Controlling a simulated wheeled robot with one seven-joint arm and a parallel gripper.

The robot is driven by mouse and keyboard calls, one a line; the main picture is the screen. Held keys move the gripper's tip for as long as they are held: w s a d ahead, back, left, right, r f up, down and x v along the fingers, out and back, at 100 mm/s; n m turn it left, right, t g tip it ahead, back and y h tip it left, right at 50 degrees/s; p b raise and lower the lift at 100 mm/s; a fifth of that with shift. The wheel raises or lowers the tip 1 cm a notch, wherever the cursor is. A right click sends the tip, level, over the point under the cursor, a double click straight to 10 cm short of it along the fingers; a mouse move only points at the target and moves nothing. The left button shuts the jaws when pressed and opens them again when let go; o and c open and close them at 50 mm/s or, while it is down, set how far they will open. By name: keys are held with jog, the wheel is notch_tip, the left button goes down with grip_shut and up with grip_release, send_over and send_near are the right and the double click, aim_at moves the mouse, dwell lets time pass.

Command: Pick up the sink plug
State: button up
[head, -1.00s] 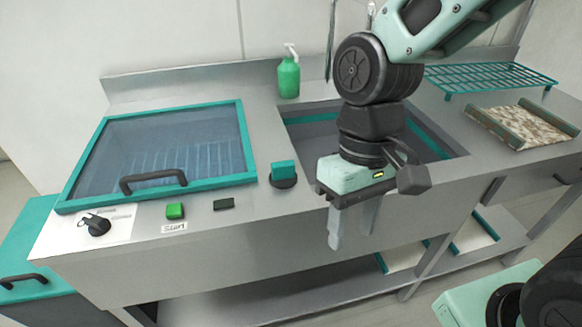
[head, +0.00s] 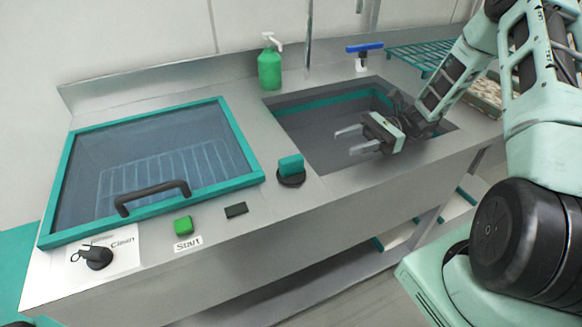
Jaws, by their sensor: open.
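The sink plug (head: 291,165), a black round base with an upright teal block on it, stands on the steel counter in the head view. It is just left of the sink basin (head: 300,118), near the counter's front. My gripper (head: 345,142) is over the basin, to the right of the plug and apart from it. Its two pale fingers point left and are spread open, with nothing seen between them. Nothing hides the plug.
A teal-framed glass lid (head: 155,160) with a black handle lies left of the plug. A green button (head: 183,226), a small dark panel (head: 236,210) and a black knob (head: 97,257) sit in front. A green soap bottle (head: 270,68) stands behind the basin.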

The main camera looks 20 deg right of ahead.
aim_at(291, 159)
jog(key=a+p, duration=0.3)
jog(key=a, duration=1.2)
jog(key=shift+a+p, duration=0.25)
jog(key=shift+p, duration=0.05)
grip_shut()
